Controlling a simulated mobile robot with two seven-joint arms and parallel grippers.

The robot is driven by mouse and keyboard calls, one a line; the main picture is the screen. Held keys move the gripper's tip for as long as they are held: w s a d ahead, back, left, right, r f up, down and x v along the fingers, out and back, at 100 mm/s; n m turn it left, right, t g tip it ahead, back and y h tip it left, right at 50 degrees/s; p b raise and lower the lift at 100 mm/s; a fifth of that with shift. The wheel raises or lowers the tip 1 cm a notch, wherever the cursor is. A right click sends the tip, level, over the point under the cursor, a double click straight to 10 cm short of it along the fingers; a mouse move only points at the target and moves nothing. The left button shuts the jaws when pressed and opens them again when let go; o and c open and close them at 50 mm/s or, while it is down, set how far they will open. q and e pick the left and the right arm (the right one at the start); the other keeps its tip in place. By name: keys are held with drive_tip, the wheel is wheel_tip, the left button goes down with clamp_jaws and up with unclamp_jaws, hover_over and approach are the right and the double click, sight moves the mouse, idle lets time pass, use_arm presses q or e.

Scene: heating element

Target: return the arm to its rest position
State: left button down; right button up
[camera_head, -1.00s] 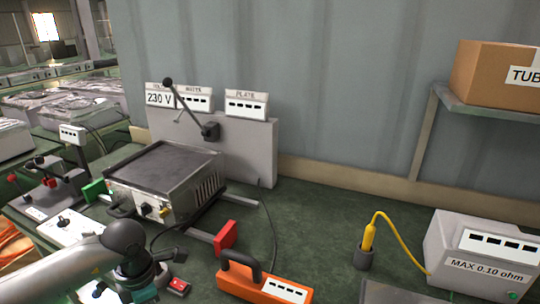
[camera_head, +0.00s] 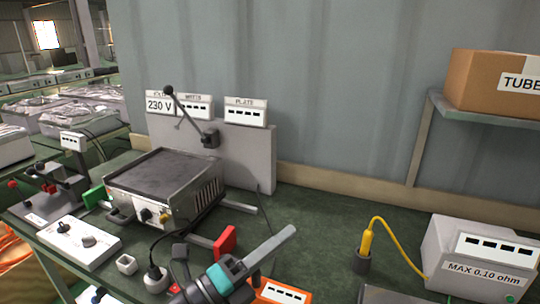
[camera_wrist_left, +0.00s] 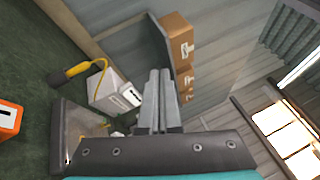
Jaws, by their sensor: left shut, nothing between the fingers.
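My left gripper (camera_head: 291,231) is over the front middle of the bench in the head view. Its two grey fingers lie together with nothing between them and point up and to the right. My right gripper is not in view.
The heating unit (camera_head: 165,180) stands left of my gripper, with a red block (camera_head: 226,242) close by. A yellow probe (camera_head: 367,238) stands in a dark holder, right, near the grey ohm meter (camera_head: 470,245). The bench middle behind my gripper is clear.

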use_arm(q)
drive_tip(key=w+a+f+n+t+y, duration=0.1)
drive_tip(key=a+f+n+t+y, duration=0.15)
drive_tip(key=a+n+y, duration=0.55)
drive_tip(key=w+a+f+n+t+y, duration=0.15)
drive_tip(key=a+n+t+y, duration=0.3)
drive_tip(key=n, duration=0.55)
drive_tip(key=s+a+f+n+g+y, duration=0.5)
drive_tip(key=f+n+g, duration=0.15)
drive_tip(key=f, duration=0.25)
drive_tip(key=s+f+n+g+h, duration=0.1)
drive_tip(key=s+f+n+g, duration=0.2)
drive_tip(key=s+f+g, duration=0.45)
drive_tip(key=s+f+n+g+h, duration=0.15)
drive_tip(key=s+f, duration=0.25)
drive_tip(key=s, duration=0.6)
wheel_tip(320, 180, down, 24)
drive_tip(key=s+g+y+b, duration=0.1)
drive_tip(key=s+g+b, duration=0.1)
drive_tip(key=s+a+f+g+b, duration=0.1)
drive_tip(key=s+a+f+b, duration=0.1)
drive_tip(key=s+f, duration=1.3)
drive_tip(key=shift+s+a+f, duration=0.25)
drive_tip(key=shift+a, duration=0.2)
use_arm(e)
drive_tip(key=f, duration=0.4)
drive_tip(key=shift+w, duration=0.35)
